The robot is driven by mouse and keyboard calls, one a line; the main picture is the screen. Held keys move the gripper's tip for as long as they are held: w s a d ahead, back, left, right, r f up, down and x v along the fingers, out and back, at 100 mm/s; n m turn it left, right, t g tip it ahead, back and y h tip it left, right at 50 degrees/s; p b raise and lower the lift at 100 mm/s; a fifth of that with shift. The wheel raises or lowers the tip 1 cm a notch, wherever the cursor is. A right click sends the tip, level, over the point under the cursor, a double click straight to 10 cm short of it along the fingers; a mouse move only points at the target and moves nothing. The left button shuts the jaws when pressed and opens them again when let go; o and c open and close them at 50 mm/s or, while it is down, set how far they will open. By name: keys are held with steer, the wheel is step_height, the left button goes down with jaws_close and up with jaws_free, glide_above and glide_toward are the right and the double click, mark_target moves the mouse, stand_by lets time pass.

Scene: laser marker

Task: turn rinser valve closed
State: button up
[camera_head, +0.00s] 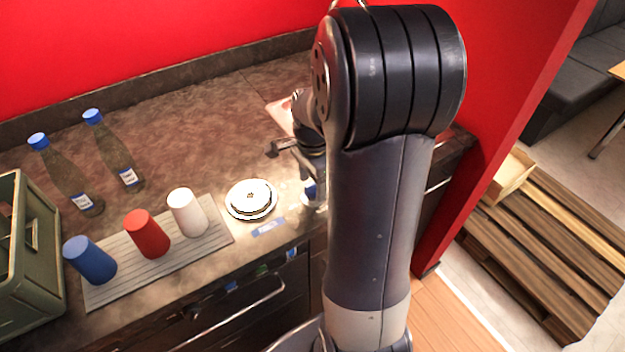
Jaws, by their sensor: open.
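The rinser (251,198), a round white plate with a dark ring and centre, sits on the counter near its front edge. A blue label (268,228) lies in front of it. My gripper (312,185) is partly visible at the right of the rinser, low over the counter and largely covered by my arm. Its fingertips are not clear. A small blue and white thing shows beside it, too small to name. I cannot make out the rinser valve or its position, nor whether my gripper touches it.
White (187,212), red (147,234) and blue (90,260) cups stand on a ribbed mat (215,238). Two blue-capped bottles (65,175) (113,150) stand behind. A green crate (30,270) is at far left. A red wall bounds the counter.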

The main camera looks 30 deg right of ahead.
steer(key=shift+c, duration=0.6)
steer(key=c, duration=0.9)
steer(key=shift+n, duration=0.3)
steer(key=n, duration=0.3)
steer(key=shift+n, duration=0.3)
steer(key=n, duration=0.4)
steer(key=shift+n, duration=0.3)
steer(key=n, duration=0.4)
steer(key=shift+n, duration=2.5)
